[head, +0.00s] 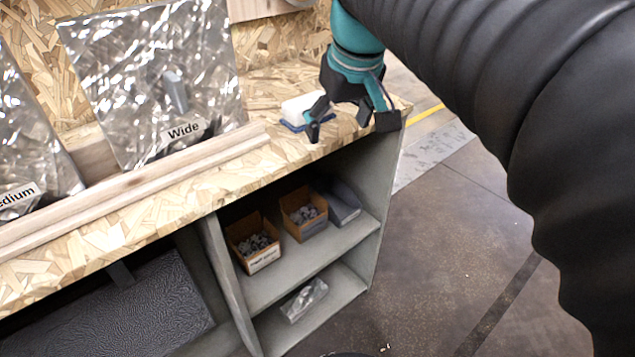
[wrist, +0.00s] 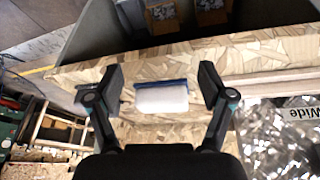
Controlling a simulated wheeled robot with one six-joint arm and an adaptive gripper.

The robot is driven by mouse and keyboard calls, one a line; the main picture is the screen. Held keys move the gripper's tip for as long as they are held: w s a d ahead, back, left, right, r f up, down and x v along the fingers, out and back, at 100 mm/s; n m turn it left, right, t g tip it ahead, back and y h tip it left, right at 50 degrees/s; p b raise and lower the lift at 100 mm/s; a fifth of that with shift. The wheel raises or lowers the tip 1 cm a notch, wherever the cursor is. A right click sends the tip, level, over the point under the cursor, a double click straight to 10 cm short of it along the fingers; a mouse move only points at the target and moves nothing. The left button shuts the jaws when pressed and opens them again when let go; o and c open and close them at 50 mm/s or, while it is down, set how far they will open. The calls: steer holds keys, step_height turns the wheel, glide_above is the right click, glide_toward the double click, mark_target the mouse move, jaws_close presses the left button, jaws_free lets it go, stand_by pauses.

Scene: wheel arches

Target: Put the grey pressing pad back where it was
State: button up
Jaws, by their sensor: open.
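A small grey block (head: 175,92), which may be the grey pressing pad, rests against the foil-covered panel marked Wide (head: 130,60) in the head view. My gripper (head: 350,116) is open over the right end of the chipboard worktop (head: 230,170). A white block with a blue base (head: 300,108) lies on the worktop at my gripper. In the wrist view this white block (wrist: 162,98) shows between the two spread fingers of my gripper (wrist: 162,80), with a gap on each side. Nothing is held. The grey block is not seen in the wrist view.
A wooden rail (head: 130,190) runs along the worktop before the foil panels. Below, a grey shelf (head: 300,262) holds two cardboard boxes (head: 254,243) of small grey parts and a dark grey item (head: 345,203). Clear floor (head: 450,230) lies to the right.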

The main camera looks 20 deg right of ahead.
steer(key=s+a+f+m+t, duration=0.1)
steer(key=s+a+f, duration=0.3)
steer(key=s+f, duration=0.7)
step_height(320, 180, down, 3)
steer(key=shift+a+r+t, duration=0.1)
steer(key=shift+a+t, duration=0.05)
steer(key=shift+t, duration=0.15)
